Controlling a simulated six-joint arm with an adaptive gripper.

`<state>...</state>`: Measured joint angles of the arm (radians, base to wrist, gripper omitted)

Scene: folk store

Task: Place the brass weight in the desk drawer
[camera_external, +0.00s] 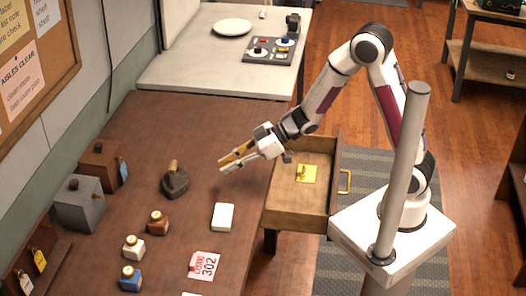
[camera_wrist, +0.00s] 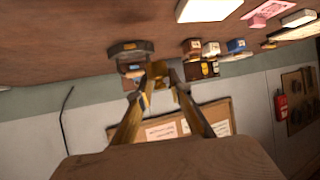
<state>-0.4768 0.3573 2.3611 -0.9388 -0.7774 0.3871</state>
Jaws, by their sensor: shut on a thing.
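My gripper (camera_external: 222,165) is above the brown desk, left of the open drawer, with its fingers pointing left. In the wrist view its fingertips (camera_wrist: 158,75) are closed around a small brass-coloured piece, the brass weight (camera_wrist: 157,69). In the external view the weight cannot be told apart from the fingers. The desk drawer (camera_external: 287,210) is pulled out at the desk's right side, with a yellow handle (camera_external: 344,181) at its front. A yellow square (camera_external: 306,173) with a dark mark lies inside it. The rest of the drawer floor looks bare.
A dark iron with a wooden handle (camera_external: 174,182) stands left of my gripper. A white block (camera_external: 223,217), several small bottles (camera_external: 157,222) and a 302 card (camera_external: 205,265) lie nearer. Brown and grey boxes (camera_external: 80,205) stand at the left. A pale counter (camera_external: 180,75) is behind.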

